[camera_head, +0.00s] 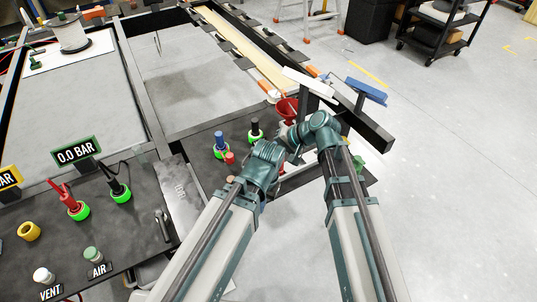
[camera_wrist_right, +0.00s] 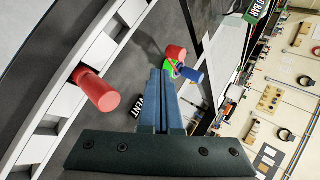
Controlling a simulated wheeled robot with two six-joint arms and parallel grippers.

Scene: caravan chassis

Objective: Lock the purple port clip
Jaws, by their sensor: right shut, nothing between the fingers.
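I cannot make out a clearly purple port clip in either view. In the head view, a blue plug (camera_head: 219,139) and a black plug (camera_head: 256,127) stand in green rings on the dark panel beyond my arms. In the right wrist view my right gripper (camera_wrist_right: 160,78) is shut and empty. Its fingertips point towards a blue cylinder (camera_wrist_right: 190,75) and a red cap (camera_wrist_right: 176,53), with a green piece between them. Contact cannot be judged. In the head view my two wrists are close together, and my left gripper's fingers cannot be made out.
A red cylinder (camera_wrist_right: 97,92) sticks out of a white rail in the right wrist view. In the head view, a red funnel-shaped part (camera_head: 287,110) stands just beyond my wrists. A pressure sign (camera_head: 77,151) and red and black plugs are at left. Open floor lies at right.

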